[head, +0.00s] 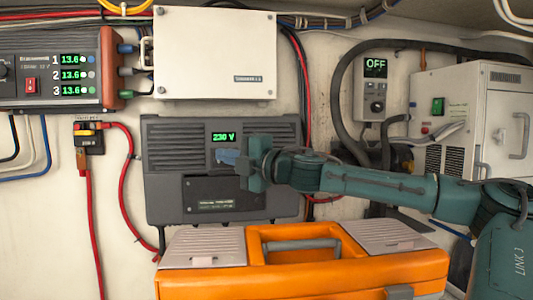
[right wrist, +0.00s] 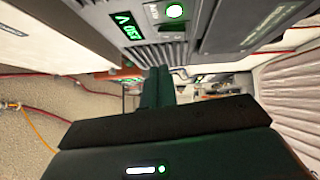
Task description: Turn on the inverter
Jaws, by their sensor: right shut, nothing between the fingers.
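The inverter (head: 170,165) is a dark grey ribbed box on the wall at the centre of the head view. Its display (head: 223,137) is lit green and reads 230 V. My right gripper (head: 240,161) is shut and empty in front of the inverter's right half, just below the display. In the right wrist view its fingers (right wrist: 158,87) point at the ribbed case; contact cannot be told. My left gripper is out of view.
An orange toolbox (head: 420,268) stands below the inverter. A white box (head: 215,50) is above it, and a charger with several readouts (head: 50,75) is upper left. A red-cabled switch (head: 88,138) is left. A panel reading OFF (head: 375,88) and a white cabinet (head: 460,110) are right.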

